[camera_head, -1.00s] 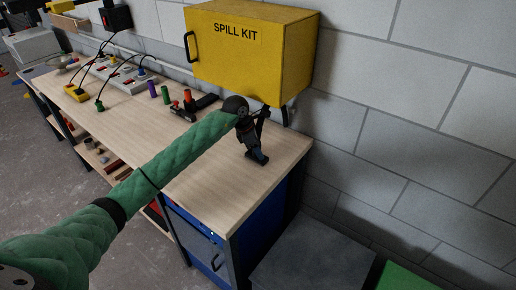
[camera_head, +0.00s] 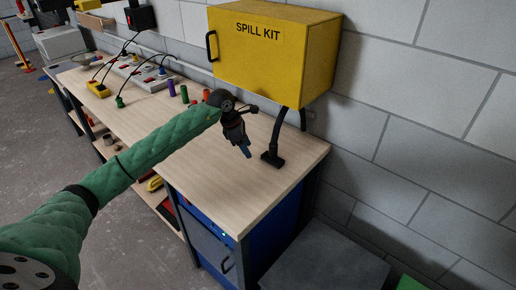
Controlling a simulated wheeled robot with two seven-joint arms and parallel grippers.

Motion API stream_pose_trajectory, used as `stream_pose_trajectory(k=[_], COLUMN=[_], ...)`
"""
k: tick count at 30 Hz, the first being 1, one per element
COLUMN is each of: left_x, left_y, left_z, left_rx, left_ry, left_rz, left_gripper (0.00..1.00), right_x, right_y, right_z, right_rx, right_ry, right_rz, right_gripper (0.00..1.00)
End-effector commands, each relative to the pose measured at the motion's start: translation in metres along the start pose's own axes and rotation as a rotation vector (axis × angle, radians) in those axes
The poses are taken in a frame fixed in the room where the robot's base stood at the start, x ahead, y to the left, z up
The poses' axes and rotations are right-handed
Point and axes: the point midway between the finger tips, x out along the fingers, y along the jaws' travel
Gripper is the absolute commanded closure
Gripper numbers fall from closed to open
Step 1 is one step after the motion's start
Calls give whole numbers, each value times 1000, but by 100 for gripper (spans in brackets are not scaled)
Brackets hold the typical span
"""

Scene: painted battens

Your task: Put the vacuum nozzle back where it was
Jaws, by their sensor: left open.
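The vacuum nozzle (camera_head: 273,157) is black, with a flat foot on the wooden bench top near its right end. A dark curved tube (camera_head: 280,129) rises from it to below the yellow box. My left gripper (camera_head: 245,149) is open and empty, just left of the nozzle and apart from it. Its fingers point down over the bench top. My right gripper is not in view.
The yellow spill kit box (camera_head: 272,58) hangs on the block wall above the nozzle. Coloured cylinders (camera_head: 184,94), cables and a power strip (camera_head: 144,78) lie farther left. The bench top (camera_head: 235,190) is clear in front. Blue drawers (camera_head: 224,232) stand below.

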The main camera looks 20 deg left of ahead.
Motion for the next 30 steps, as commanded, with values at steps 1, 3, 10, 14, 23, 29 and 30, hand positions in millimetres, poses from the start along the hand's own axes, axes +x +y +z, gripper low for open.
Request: stream_pose_trajectory(k=[1, 3, 10, 14, 23, 29, 30], left_x=[-1, -4, -11, -12, -11, -11, -11], left_y=[0, 0, 0, 0, 0, 0, 0], left_z=[-8, -15, -25, -26, -26, -26, -26], left_rx=[-1, -1, 0, 0, 0, 0, 0], left_ry=[2, 1, -1, -1, -1, -1, -1], left_rz=[1, 1, 0, 0, 0, 0, 0], left_gripper=[48, 48, 48, 48, 48, 48, 48], right_x=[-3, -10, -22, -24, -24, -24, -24], right_y=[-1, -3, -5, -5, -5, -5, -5], right_z=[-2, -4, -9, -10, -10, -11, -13], right_rx=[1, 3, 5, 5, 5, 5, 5], right_ry=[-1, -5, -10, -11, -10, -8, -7], right_rz=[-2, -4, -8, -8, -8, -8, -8], right_gripper=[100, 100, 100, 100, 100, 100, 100])
